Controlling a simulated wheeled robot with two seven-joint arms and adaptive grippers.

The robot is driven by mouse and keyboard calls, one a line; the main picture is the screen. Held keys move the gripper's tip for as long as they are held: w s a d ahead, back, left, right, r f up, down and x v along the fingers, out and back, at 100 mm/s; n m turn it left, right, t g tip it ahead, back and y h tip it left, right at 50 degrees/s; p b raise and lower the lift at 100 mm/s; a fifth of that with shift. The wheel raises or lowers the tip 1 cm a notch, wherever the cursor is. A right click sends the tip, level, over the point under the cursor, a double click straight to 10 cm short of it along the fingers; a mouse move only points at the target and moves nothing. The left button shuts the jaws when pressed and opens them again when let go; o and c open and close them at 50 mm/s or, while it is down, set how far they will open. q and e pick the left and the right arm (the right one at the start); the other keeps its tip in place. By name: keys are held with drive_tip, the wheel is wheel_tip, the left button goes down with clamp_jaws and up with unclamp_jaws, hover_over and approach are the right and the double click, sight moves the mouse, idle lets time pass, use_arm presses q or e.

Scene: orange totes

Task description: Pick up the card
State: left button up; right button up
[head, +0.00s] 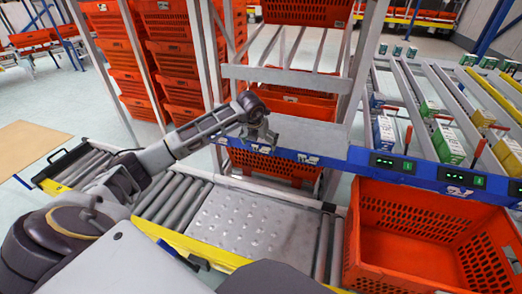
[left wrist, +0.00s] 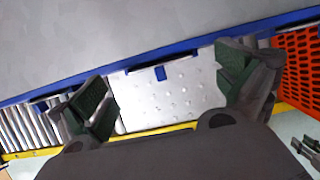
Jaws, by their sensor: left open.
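I cannot make out a card for certain in either view. In the left wrist view a small dark blue tab (left wrist: 160,73) shows at the blue rail, between my fingers in the picture. My left gripper (head: 262,136) is at the grey shelf (head: 308,133) above the blue rail (head: 330,166), and hides part of the shelf. In the left wrist view my left gripper (left wrist: 168,92) has its two green-padded fingers wide apart, with nothing between them. A dark part at that view's lower right looks like my right gripper (left wrist: 307,152); its jaws are unclear.
A roller conveyor with a dimpled metal plate (head: 245,222) runs below the rail. An empty orange tote (head: 415,235) stands at the right. Stacked orange totes (head: 170,60) fill the back left. Sloped lanes (head: 430,100) hold small boxes at the right.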

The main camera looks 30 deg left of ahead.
sight(260, 145)
use_arm(q)
drive_tip(key=shift+x, duration=0.85)
use_arm(e)
drive_tip(key=shift+s+a+r, duration=0.15)
drive_tip(key=shift+s+r, duration=0.15)
drive_tip(key=shift+s, duration=0.2)
use_arm(q)
drive_tip(key=c, duration=1.6)
clamp_jaws()
drive_tip(key=shift+a+r, duration=0.1)
drive_tip(key=shift+r, duration=0.8)
wheel_tip(260, 145, up, 7)
drive_tip(key=shift+f+p, duration=0.1)
drive_tip(key=shift+p, duration=0.45)
drive_tip(key=shift+r, duration=0.75)
use_arm(e)
drive_tip(key=shift+w+d+f, duration=0.15)
drive_tip(key=shift+d+f, duration=0.05)
drive_tip(key=shift+f, duration=0.4)
drive_tip(key=shift+w+d+f, duration=0.15)
drive_tip(key=shift+f, duration=0.4)
drive_tip(key=shift+w+d+f, duration=0.15)
drive_tip(key=shift+d+f, duration=0.05)
drive_tip(key=shift+f, duration=0.4)
